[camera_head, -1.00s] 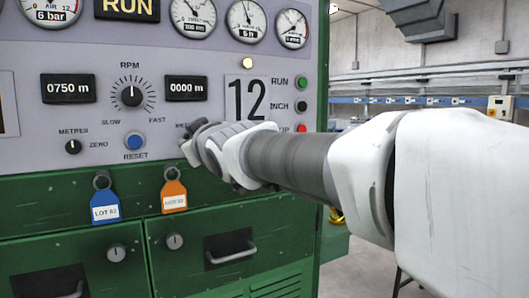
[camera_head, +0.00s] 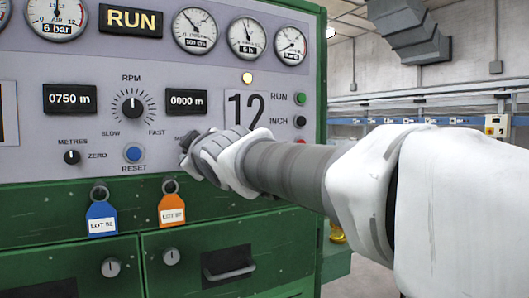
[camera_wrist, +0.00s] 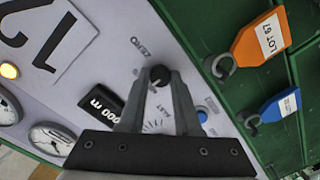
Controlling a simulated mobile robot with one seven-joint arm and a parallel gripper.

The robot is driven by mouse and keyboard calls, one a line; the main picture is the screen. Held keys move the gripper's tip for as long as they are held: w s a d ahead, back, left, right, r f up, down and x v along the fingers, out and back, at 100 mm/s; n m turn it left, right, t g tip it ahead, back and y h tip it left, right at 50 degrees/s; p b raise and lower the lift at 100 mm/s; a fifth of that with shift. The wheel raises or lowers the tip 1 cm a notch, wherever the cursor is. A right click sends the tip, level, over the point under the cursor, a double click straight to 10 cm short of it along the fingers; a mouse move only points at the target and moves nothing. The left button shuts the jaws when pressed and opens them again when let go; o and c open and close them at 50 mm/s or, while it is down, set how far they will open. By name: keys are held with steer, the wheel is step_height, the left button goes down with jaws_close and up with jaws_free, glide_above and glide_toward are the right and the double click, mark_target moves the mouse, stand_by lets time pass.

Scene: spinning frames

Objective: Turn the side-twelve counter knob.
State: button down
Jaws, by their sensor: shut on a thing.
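The side-twelve counter knob (camera_wrist: 160,73) is a small dark round knob on the light panel, below the black 0000 m display (camera_head: 186,102). My gripper (camera_wrist: 160,79) has its two fingers on either side of the knob, shut on it. In the head view my gripper (camera_head: 186,150) reaches in from the right and hides the knob and part of its label. The large 12 plate (camera_head: 245,108) is up and right of my gripper. The display also shows in the wrist view (camera_wrist: 99,104), partly covered by a finger.
At left are the 0750 m display (camera_head: 70,98), its METRES knob (camera_head: 72,157), the RPM dial (camera_head: 133,105) and the blue RESET button (camera_head: 133,153). Blue (camera_head: 101,218) and orange (camera_head: 171,210) tags hang below. RUN and INCH buttons (camera_head: 300,122) are near my arm.

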steer(key=c, duration=0.6)
jaws_free()
steer(key=p+v, duration=0.5)
steer(key=v, duration=1.2)
steer(key=shift+d, duration=0.2)
